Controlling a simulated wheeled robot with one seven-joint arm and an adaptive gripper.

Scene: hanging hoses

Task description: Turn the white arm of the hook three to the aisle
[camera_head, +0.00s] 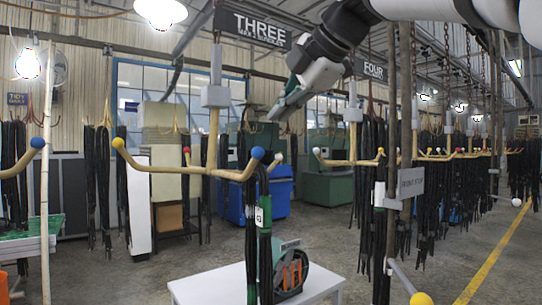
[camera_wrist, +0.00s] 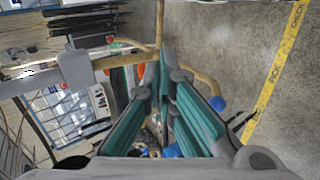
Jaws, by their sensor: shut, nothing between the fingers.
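Hook three (camera_head: 212,125) hangs by a grey block below the THREE sign (camera_head: 249,27). Its tan arms spread sideways, with a yellow tip (camera_head: 118,143) at left, a red tip (camera_head: 187,150) in the middle and a blue tip (camera_head: 258,152) at right. My gripper (camera_head: 274,115) is shut and empty, pointing down-left above the right arm. In the wrist view its teal fingers (camera_wrist: 165,70) partly hide a tan arm with a blue tip (camera_wrist: 217,103).
Hook four (camera_head: 353,125) hangs to the right, with dense rows of black hoses behind it. A white table (camera_head: 225,283) with a green and orange reel (camera_head: 290,272) stands below. A POINT STOP sign (camera_head: 411,182) hangs on a post. Yellow floor tape (camera_wrist: 275,75) marks the right side.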

